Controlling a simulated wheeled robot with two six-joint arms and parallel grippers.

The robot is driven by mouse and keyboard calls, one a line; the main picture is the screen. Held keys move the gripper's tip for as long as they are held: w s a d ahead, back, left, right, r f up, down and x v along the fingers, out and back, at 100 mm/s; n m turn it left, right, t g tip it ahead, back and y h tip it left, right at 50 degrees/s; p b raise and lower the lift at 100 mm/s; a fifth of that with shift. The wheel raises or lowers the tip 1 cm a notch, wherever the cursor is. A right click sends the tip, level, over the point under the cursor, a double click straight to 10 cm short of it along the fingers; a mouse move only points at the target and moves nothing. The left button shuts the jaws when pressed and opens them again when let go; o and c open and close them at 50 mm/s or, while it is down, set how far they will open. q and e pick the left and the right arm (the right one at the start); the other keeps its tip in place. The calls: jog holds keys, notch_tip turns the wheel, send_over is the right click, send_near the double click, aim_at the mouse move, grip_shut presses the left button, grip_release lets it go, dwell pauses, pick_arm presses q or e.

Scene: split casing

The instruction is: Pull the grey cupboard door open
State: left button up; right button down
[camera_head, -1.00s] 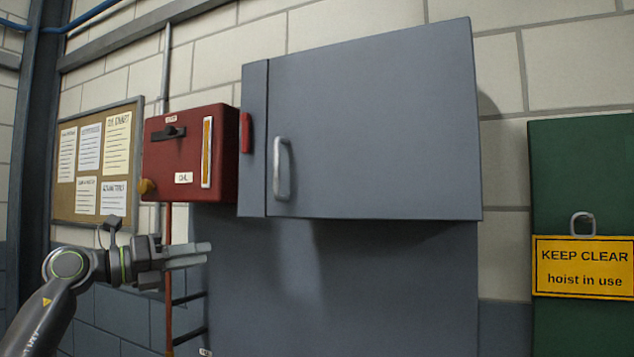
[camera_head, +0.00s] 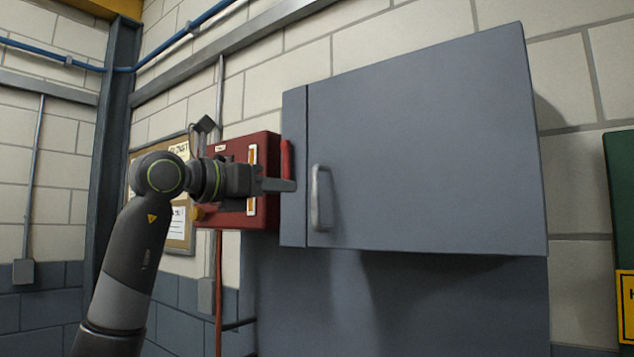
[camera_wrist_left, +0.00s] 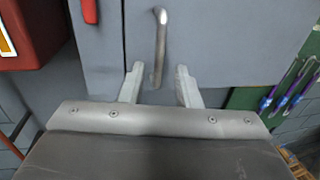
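The grey cupboard door (camera_head: 430,150) is shut, on a wall cupboard above a larger grey panel. Its light metal bar handle (camera_head: 321,198) stands upright near the door's left edge. My left gripper (camera_head: 282,185) is just left of the handle in the head view. In the left wrist view my left gripper (camera_wrist_left: 160,88) has its two fingers apart, and the handle (camera_wrist_left: 160,42) shows ahead, its lower end between the fingertips. I see no contact with the handle. My right gripper is not in view.
A red box (camera_head: 236,208) with a lever and a red handle (camera_head: 287,160) adjoin the cupboard's left side, close behind my left gripper. A notice board (camera_head: 180,232) hangs farther left.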

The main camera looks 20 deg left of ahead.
aim_at(313, 190)
pick_arm(q)
jog(key=p+x, duration=0.3)
jog(key=x, duration=0.6)
jog(key=shift+w+d, duration=0.2)
jog(key=shift+w, duration=0.05)
jog(key=shift+c, duration=0.3)
grip_shut()
